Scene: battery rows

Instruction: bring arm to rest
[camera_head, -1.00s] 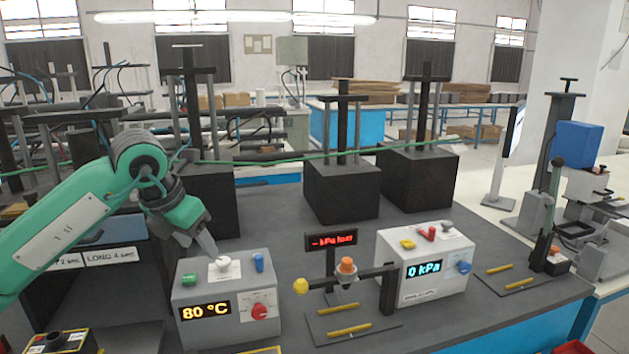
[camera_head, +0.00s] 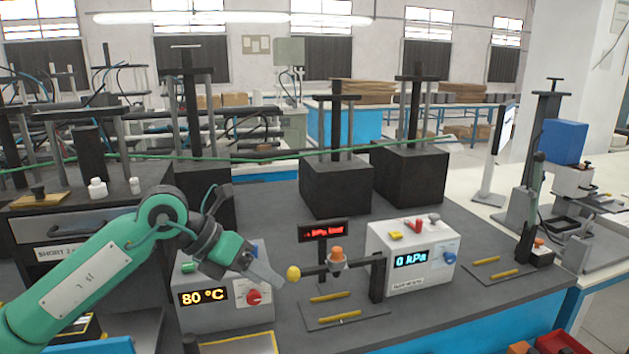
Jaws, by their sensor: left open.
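My left arm comes in from the lower left, green with grey joints. My left gripper (camera_head: 265,273) hangs in front of the 80 °C control box (camera_head: 215,316) and hides part of its top and front. Its jaws point right and down, close to the yellow ball (camera_head: 293,273) on the dark lever. I see nothing held in it. I cannot tell whether the tip touches the ball. My right gripper is not in view.
A white 0 kPa box (camera_head: 409,262) stands right of the lever. Trays with yellow rods lie at its front (camera_head: 345,316) and right (camera_head: 497,270). Black press blocks (camera_head: 336,188) line the back. A drawer unit (camera_head: 65,238) with white bottles stands at left. Red bins (camera_head: 560,342) are at lower right.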

